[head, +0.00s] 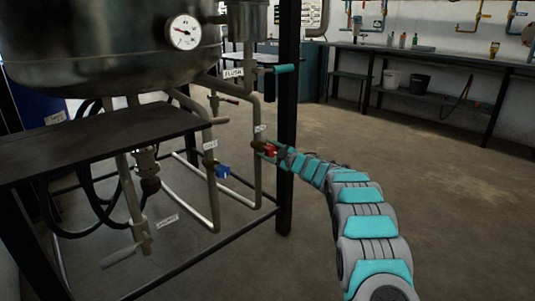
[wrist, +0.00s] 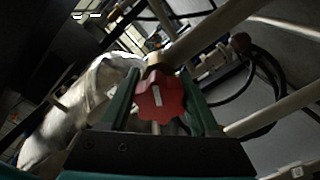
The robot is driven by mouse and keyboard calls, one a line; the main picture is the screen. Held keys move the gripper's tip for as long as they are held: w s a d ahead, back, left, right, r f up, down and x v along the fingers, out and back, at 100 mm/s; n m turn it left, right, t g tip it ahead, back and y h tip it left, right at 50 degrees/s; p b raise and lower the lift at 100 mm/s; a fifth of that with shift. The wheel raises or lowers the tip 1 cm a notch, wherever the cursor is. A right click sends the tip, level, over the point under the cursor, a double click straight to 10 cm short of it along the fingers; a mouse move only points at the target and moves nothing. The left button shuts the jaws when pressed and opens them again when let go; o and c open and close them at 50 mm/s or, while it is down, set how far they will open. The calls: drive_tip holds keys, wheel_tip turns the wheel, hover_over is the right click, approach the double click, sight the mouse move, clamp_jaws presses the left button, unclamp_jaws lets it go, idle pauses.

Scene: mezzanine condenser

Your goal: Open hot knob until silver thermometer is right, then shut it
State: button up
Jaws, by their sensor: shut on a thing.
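The red knob (head: 270,149) sits on a thin upright pipe beside the black post. It also shows in the wrist view (wrist: 160,99) as a lobed handle with a small white mark. My gripper (head: 279,154) reaches it from the right. In the wrist view its two green fingers (wrist: 162,95) are on either side of the knob, shut on it. A round dial thermometer (head: 184,32) with a silver rim and white face is on the metal vessel. Its needle is reddish, but the scale is too small to read.
A blue knob (head: 222,171) is on the neighbouring pipe to the left. A teal-handled valve (head: 283,69) by the FLUSH label is above. The black post (head: 288,120) stands close to my gripper. Open floor (head: 430,190) lies to the right.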

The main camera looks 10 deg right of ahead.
sight(274, 152)
drive_tip(key=n+b, duration=0.1)
drive_tip(key=n, duration=0.1)
drive_tip(key=n+b, duration=0.2)
drive_tip(key=n, duration=0.1)
drive_tip(key=shift+d+f+n, duration=0.1)
drive_tip(key=shift+f+n, duration=0.1)
drive_tip(key=shift+n, duration=0.1)
drive_tip(key=shift+r+n+b, duration=0.2)
drive_tip(key=shift+n+b, duration=1.15)
drive_tip(key=shift+n, duration=0.55)
drive_tip(key=o, duration=1.4)
drive_tip(key=shift+c, duration=0.2)
drive_tip(key=shift+s+r, duration=0.1)
drive_tip(key=shift+v, duration=3.8)
